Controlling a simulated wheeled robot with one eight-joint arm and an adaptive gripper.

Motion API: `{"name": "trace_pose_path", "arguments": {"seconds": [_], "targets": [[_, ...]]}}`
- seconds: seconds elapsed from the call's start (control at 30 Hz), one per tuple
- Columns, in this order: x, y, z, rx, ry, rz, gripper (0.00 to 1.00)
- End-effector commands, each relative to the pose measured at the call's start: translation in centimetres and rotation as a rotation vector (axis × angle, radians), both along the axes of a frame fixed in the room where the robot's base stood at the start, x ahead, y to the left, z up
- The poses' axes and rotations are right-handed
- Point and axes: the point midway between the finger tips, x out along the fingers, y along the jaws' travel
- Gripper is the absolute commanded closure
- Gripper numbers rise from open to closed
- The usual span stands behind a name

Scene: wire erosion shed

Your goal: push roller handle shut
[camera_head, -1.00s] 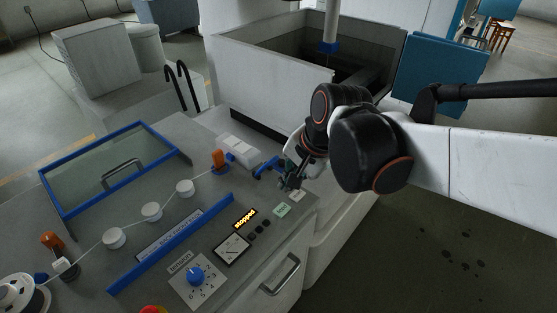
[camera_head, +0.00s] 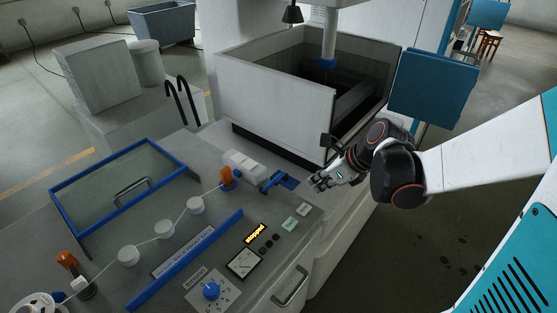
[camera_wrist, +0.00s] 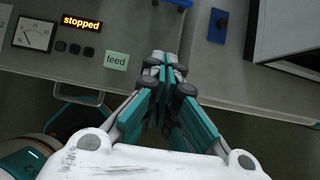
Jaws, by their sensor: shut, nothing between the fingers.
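A blue lever (camera_head: 271,184), which looks like the roller handle, stands on the grey machine top, right of an orange roller (camera_head: 227,177). A blue plate (camera_head: 290,182) lies just right of it. My gripper (camera_head: 318,184) is shut and empty, right of the lever and plate and apart from them, near the right edge of the machine top. In the wrist view the shut fingers (camera_wrist: 166,62) point at the panel edge. Only the lever's end (camera_wrist: 180,3) shows at the top there, with the plate (camera_wrist: 218,25) to its right. I cannot tell whether the lever is fully shut.
The panel has a green feed button (camera_head: 289,223), a lit "stopped" display (camera_head: 255,233), and a blue dial (camera_head: 211,290). Several white rollers carry a wire at left, beside a blue-framed glass lid (camera_head: 130,175). A large open tank (camera_head: 275,95) stands behind. Floor is free at right.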

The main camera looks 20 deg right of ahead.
Motion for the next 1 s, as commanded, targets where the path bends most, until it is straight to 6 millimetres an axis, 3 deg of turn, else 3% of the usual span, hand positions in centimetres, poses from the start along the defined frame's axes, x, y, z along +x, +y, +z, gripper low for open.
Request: {"name": "trace_pose_path", "arguments": {"seconds": [0.47,1.0], "targets": [[0.4,0.3,-0.9,0.002,0.001,-0.002,1.00],[5.0,3.7,-8.6,0.002,0.000,0.000,1.00]]}}
